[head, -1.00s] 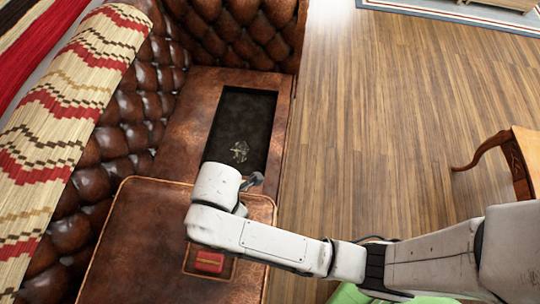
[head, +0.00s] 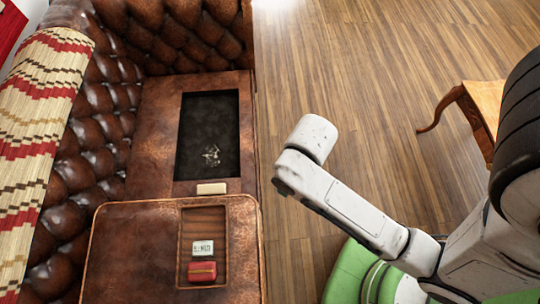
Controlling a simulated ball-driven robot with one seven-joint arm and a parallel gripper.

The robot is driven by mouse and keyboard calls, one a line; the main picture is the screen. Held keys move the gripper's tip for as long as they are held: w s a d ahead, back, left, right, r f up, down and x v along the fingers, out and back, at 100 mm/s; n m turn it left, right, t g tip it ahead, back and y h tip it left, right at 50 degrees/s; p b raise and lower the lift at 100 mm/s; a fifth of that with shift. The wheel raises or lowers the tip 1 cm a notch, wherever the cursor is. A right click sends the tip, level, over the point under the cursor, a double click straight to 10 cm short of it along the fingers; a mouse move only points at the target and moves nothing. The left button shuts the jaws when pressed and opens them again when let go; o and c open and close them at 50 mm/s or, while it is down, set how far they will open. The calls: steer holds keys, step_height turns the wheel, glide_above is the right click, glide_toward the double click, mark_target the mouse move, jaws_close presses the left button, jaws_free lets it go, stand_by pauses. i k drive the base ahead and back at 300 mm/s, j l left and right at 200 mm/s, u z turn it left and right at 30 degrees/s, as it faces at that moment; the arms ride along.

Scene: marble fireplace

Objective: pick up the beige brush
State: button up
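A small beige block-like thing (head: 211,188), which looks like the beige brush, lies on the brown leather sofa seat. It is just in front of a black rectangular tray or panel (head: 207,130) and near the back edge of the leather-covered block in the foreground. Its bristles cannot be made out. My white arm is to the right of it, over the wooden floor beside the sofa. My gripper's fingers do not show. Nothing of my arm touches the beige thing.
A wooden tray (head: 222,232) on the leather block (head: 130,255) holds a white box with dark marks (head: 203,248) and a red box (head: 202,271). The tufted sofa back (head: 100,110) stands at left. A wooden table (head: 485,105) is at right. The floor between is clear.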

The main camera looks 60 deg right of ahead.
mark_target(208, 190)
steer(key=k+l+u, duration=0.15)
steer(key=k+l, duration=0.15)
steer(key=k, duration=0.2)
steer(key=i+l, duration=0.35)
steer(key=i+l+u, duration=0.15)
steer(key=i+l, duration=0.55)
steer(key=l, duration=0.15)
steer(key=i+l+u, duration=0.1)
steer(key=i+l, duration=0.2)
steer(key=l, duration=0.15)
steer(key=i+l+u, duration=0.1)
steer(key=i+l, duration=0.55)
steer(key=l, duration=0.25)
